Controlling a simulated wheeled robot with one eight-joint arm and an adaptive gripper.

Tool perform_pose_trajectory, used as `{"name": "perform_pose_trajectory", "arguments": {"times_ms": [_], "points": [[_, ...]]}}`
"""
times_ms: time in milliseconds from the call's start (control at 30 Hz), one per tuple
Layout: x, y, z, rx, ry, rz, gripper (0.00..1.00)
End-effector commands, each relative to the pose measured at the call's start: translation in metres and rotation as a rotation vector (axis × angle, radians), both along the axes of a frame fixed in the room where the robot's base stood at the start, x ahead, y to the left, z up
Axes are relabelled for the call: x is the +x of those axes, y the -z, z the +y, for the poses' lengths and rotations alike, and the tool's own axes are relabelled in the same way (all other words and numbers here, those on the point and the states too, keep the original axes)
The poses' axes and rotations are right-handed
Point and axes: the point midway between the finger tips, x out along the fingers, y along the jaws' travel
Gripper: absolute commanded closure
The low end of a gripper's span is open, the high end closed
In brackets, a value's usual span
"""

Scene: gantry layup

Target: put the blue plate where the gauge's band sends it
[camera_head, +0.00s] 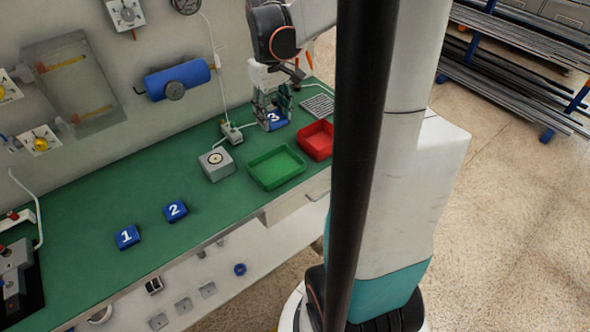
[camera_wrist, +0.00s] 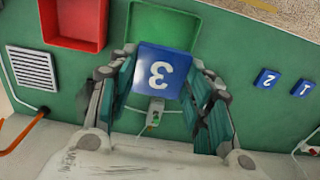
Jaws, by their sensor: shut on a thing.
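My gripper (camera_head: 273,108) is shut on a blue plate marked 3 (camera_head: 276,122) and holds it over the back of the green bench, behind the trays. In the wrist view the plate (camera_wrist: 162,68) sits between the two fingers, its number upside down. A green tray (camera_head: 277,184) and a red tray (camera_head: 305,150) stand on the bench. Two more blue plates, marked 1 (camera_head: 127,237) and 2 (camera_head: 175,210), lie on the bench at the left. A dark round gauge (camera_head: 174,90) sits on the blue cylinder on the wall; its face is too small to read.
A grey box with a round top (camera_head: 216,163) stands left of the green tray. A small upright device (camera_head: 232,132) is behind it. A grey vented panel (camera_head: 318,105) lies near the red tray. The bench (camera_head: 90,205) is clear around plates 1 and 2.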

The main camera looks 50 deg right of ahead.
Motion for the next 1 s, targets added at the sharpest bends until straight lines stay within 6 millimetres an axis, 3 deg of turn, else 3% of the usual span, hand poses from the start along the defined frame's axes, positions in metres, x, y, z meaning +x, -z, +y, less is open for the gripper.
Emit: {"name": "perform_pose_trajectory", "arguments": {"times_ms": [500, 633, 867, 1000], "points": [[0.001, 0.124, 0.0, 0.0, 0.0, 0.0, 0.81], [0.001, 0.142, 0.0, 0.0, 0.0, 0.0, 0.81], [0.001, 0.154, 0.0, 0.0, 0.0, 0.0, 0.81], [0.001, 0.174, 0.0, 0.0, 0.0, 0.0, 0.81]]}}
